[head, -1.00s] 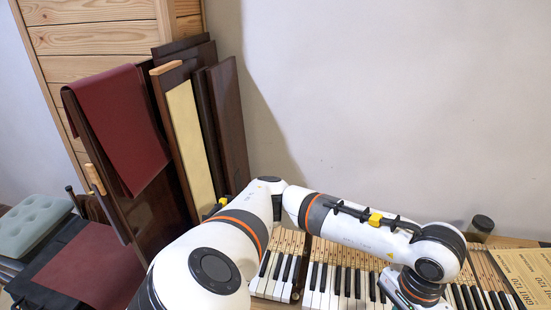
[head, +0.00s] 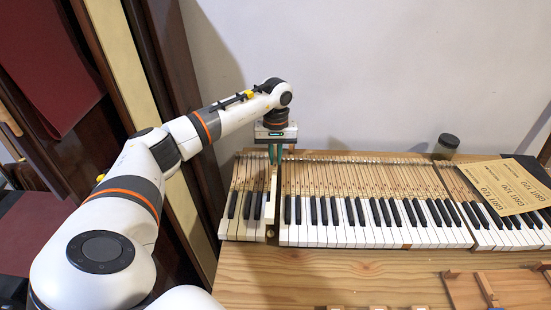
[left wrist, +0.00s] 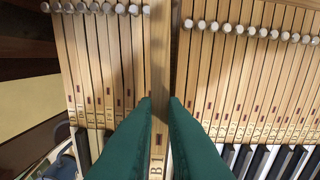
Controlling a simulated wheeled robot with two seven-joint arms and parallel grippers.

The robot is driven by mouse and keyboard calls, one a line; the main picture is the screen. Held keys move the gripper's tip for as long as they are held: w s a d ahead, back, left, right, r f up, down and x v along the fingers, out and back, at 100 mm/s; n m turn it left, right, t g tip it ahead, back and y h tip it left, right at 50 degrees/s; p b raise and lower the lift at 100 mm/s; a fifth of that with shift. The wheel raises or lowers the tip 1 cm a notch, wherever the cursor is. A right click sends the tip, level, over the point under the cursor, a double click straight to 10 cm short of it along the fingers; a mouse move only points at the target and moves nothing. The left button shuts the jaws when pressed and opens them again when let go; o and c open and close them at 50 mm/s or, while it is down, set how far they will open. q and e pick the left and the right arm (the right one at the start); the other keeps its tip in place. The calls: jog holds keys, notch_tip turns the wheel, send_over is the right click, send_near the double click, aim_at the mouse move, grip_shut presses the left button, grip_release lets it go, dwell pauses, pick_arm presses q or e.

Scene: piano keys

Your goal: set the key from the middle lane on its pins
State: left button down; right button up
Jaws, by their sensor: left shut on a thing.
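My left gripper (head: 275,155) points down over the back of the keyboard (head: 360,220), near its left end. It is shut on a long wooden key (left wrist: 159,60) stamped B, which also shows in the head view (head: 271,205). In the left wrist view the green fingers clasp the key's sides. The key looks larger than its neighbours there, so it seems held above them. It lines up over the dark gap between the left keys (head: 238,215) and the longer right run. Its pins are hidden under it. My right gripper is not in view.
A row of round pin heads (left wrist: 250,30) crosses the back of the neighbouring keys. Sandpaper sheets (head: 510,185) lie over the right keys, and a dark jar (head: 446,146) stands behind. A wooden tray (head: 515,288) sits at front right. Bare bench (head: 340,275) lies before the keyboard.

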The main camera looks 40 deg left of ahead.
aim_at(275, 161)
pick_arm(q)
jog(key=shift+f+b, duration=1.3)
jog(key=shift+f, duration=0.9)
jog(key=shift+f+b, duration=0.4)
jog(key=shift+f, duration=0.3)
dwell(0.7)
jog(key=c, duration=1.8)
grip_release()
jog(key=shift+r, duration=0.25)
jog(key=shift+r+p, duration=0.85)
jog(key=shift+r, duration=0.1)
